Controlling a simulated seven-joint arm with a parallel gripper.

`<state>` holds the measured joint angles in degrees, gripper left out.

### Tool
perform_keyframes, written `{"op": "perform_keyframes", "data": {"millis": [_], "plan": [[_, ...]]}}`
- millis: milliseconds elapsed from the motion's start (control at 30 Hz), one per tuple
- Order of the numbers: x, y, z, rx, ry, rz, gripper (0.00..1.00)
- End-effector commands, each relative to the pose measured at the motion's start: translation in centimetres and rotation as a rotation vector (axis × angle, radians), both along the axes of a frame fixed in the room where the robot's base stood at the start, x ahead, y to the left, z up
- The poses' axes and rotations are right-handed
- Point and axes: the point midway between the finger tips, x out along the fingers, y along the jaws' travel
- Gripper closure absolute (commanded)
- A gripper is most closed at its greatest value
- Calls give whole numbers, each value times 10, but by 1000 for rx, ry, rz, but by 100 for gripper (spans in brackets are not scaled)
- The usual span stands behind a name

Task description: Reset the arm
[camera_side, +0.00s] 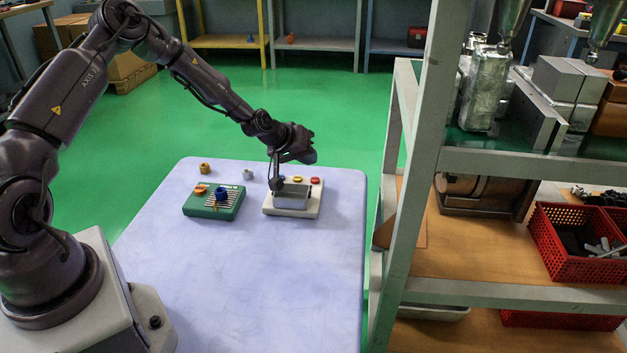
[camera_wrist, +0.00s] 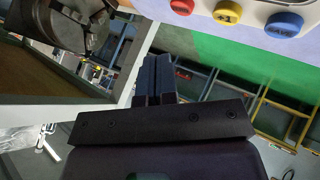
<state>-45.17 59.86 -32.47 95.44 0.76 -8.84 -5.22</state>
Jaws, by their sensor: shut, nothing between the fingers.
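My gripper (camera_side: 276,184) points down over the left part of a white button box (camera_side: 292,212) on the cart top. Its two dark fingers lie together in the wrist view (camera_wrist: 157,78), with nothing between them. The box has red (camera_side: 315,181), yellow (camera_side: 298,179) and blue buttons along its back edge; the blue one is close to my fingers in the side view. The same buttons show at the top right of the wrist view: red (camera_wrist: 182,6), yellow (camera_wrist: 228,12), blue (camera_wrist: 284,23). I cannot tell whether my fingers touch the box.
A green box (camera_side: 230,211) with a blue knob (camera_side: 222,193) stands left of the white box. Small yellow (camera_side: 205,167) and grey (camera_side: 248,174) pieces lie behind. A metal shelf rack (camera_side: 420,150) stands right of the cart. The front of the pale cart top (camera_side: 250,285) is clear.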

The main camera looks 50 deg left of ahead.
Motion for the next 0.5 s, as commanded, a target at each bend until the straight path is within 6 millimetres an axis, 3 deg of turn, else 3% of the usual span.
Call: {"op": "perform_keyframes", "data": {"millis": [267,367,500], "plan": [[0,-3,5,9,3,-14,100],[-3,-14,23,48,20,-66,100],[-18,-41,70,152,77,-193,100]]}}
